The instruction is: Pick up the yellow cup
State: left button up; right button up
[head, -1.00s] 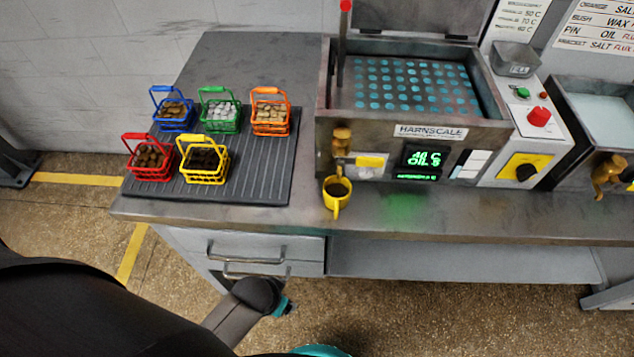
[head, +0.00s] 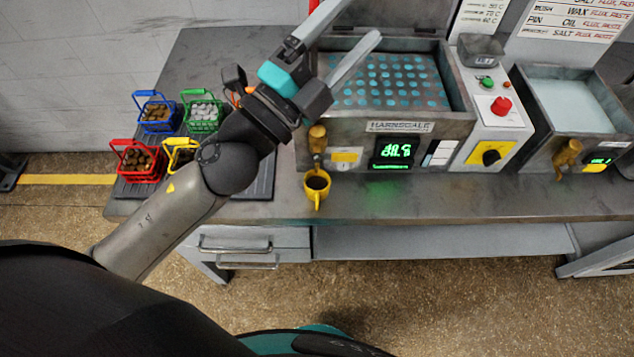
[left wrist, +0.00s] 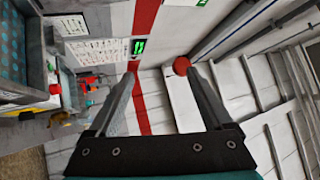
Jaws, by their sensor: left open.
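The yellow cup (head: 316,193) stands upright on the bench (head: 420,195) near its front edge, below the brass tap of the HARNSCALE tank. Its inside looks dark, and its handle points to the front edge. My left gripper (head: 358,20) is raised over the tank, up and to the right of the cup and well apart from it. Its fingers are spread with nothing between them; they also show in the left wrist view (left wrist: 160,75), pointing to the wall, where the cup is not seen. My right gripper is not in view.
Blue (head: 155,115), green (head: 202,117), red (head: 138,160) and yellow (head: 181,157) baskets stand on the dark mat at left, partly behind my left arm. The tank (head: 350,128) with its tap (head: 317,140) stands right behind the cup. The bench front right of the cup is clear.

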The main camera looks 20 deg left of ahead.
pick_arm(q)
jog(key=s+d+f+m+g+h, duration=0.1)
jog(key=s+d+m+g+h, duration=0.2)
jog(key=d+m+g+h, duration=0.6)
jog(key=m+g+y, duration=0.7)
jog(key=m+y, duration=0.7)
jog(key=y, duration=0.3)
send_near(315, 180)
jog(key=x, duration=0.4)
jog(key=shift+s+f, duration=0.1)
jog(key=shift+f, duration=0.2)
jog(key=shift+x, duration=3.05)
jog(key=shift+d, duration=0.1)
